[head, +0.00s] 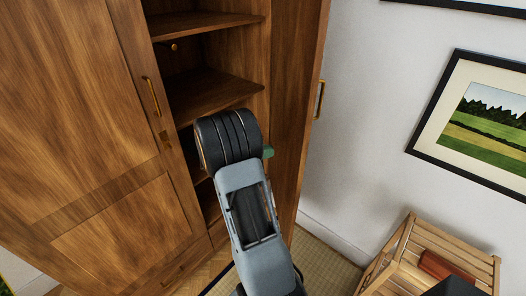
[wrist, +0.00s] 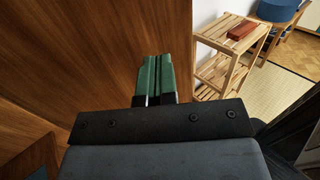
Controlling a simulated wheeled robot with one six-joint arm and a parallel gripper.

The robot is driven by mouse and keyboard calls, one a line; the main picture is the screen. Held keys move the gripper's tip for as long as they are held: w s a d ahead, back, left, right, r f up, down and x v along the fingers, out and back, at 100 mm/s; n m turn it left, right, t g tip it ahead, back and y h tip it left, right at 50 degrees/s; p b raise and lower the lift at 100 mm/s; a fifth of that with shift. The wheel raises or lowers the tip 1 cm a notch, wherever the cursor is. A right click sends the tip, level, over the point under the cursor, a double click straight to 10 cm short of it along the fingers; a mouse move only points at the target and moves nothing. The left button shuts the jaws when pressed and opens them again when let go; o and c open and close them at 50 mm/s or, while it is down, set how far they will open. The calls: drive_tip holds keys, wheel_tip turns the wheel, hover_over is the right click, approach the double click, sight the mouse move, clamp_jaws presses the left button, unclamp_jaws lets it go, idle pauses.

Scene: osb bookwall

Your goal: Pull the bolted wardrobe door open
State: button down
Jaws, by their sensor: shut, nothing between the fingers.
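The wooden wardrobe stands at left and centre in the head view. Its right door (head: 297,110) stands open, swung out to the right, with a brass handle (head: 320,99) at its outer edge. The left door (head: 75,90) looks closed, with a brass handle (head: 151,97) and a small brass fitting (head: 163,137) below it. My gripper (head: 268,151) is in front of the open shelves, its green fingertips close to the right door. In the wrist view my gripper (wrist: 154,75) is shut and empty beside a wooden panel (wrist: 100,50). Contact cannot be told.
Open shelves (head: 212,92) show inside the wardrobe. A slatted wooden rack (head: 440,240) with a reddish-brown block (head: 440,266) stands at lower right; the rack also shows in the wrist view (wrist: 222,70). A framed picture (head: 480,125) hangs on the white wall. A mat (head: 325,262) lies between.

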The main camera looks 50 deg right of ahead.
sight(297, 148)
drive_tip(key=p+x, duration=0.2)
drive_tip(key=x, duration=0.8)
